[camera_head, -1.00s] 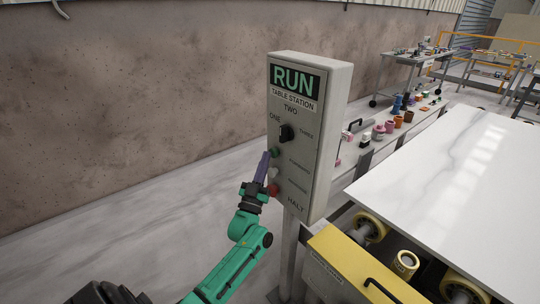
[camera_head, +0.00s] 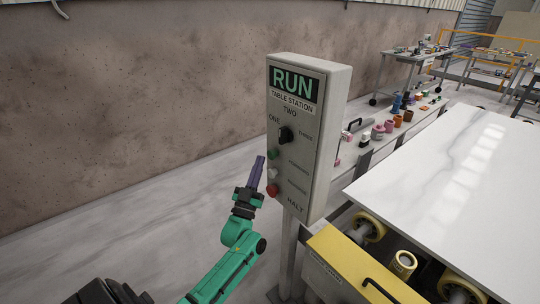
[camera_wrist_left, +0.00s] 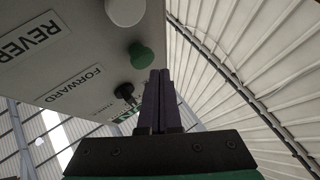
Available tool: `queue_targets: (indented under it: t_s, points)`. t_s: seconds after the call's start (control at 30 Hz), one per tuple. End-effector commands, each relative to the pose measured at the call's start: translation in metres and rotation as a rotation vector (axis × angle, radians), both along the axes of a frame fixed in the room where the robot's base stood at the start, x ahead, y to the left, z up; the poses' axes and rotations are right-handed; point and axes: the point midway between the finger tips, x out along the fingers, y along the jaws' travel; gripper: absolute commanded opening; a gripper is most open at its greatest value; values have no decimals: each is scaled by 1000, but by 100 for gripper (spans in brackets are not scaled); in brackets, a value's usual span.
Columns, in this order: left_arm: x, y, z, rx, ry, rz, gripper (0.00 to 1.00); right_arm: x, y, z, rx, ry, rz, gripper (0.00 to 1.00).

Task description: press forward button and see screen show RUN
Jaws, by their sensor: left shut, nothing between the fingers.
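The control panel (camera_head: 308,150) stands upright on a post, and its screen (camera_head: 294,84) shows RUN in green letters. The green button (camera_head: 273,153) sits on the panel's front, above a white button (camera_head: 272,174) and a red button (camera_head: 271,190). In the left wrist view the green button (camera_wrist_left: 141,56) is by the FORWARD label (camera_wrist_left: 72,84). My left gripper (camera_head: 259,160) is shut and empty, its purple fingertips just left of the green button and apart from it. The black selector knob (camera_head: 286,135) is above the buttons. My right gripper is not in view.
A large white stone slab (camera_head: 460,180) lies on rollers at the right, with a yellow housing (camera_head: 355,262) at its near edge. A bench (camera_head: 370,155) behind the panel holds several small items. The floor left of the panel is clear.

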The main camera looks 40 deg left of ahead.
Motion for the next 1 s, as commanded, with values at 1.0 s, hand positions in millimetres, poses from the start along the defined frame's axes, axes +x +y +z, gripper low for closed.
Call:
queue_targets:
  t_s: [1.0]
  points:
    - [-43, 13, 1, 1, 0, 0, 0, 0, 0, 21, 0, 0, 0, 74]
